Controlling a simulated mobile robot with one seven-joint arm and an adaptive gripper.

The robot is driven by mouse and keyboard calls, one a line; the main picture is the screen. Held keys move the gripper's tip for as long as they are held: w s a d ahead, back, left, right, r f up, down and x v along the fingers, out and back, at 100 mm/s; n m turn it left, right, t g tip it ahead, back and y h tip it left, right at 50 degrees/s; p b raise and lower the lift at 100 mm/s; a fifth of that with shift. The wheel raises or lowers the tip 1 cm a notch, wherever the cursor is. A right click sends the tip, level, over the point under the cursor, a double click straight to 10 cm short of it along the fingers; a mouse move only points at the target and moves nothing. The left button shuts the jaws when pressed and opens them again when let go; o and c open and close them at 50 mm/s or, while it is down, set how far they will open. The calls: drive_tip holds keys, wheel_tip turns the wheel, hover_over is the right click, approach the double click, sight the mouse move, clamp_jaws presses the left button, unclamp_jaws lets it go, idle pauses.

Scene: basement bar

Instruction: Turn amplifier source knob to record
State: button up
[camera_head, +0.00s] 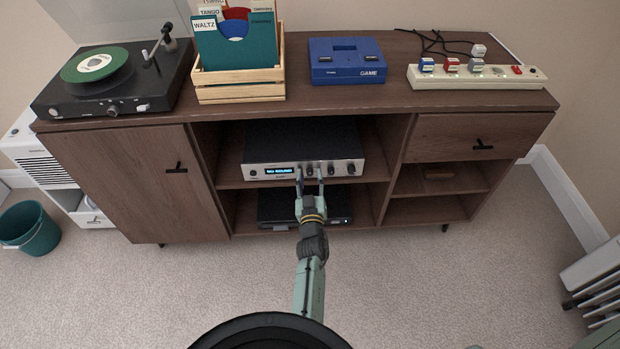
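The amplifier (302,143) is a black-topped box with a silver front panel, on the upper middle shelf of the brown cabinet. Its front has a small lit blue display (278,171), whose text is too small to read, and several dark knobs to the right of it. My gripper (310,180) is in front of the panel, just right of the display, with its two fingers apart and pointing at the row of knobs. One knob (312,168) shows between or just behind the fingertips. I cannot tell whether the fingers touch it. Knob labels are not readable.
A black device (345,205) sits on the shelf below. On the cabinet top are a turntable (115,80), a record crate (240,92), a blue game console (347,62) and a power strip (500,78). A teal bin (30,228) stands at left. Carpet in front is clear.

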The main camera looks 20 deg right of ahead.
drive_tip(key=v, duration=0.7)
drive_tip(key=shift+s, duration=0.3)
drive_tip(key=shift+a+f, duration=0.1)
drive_tip(key=shift+f, duration=0.05)
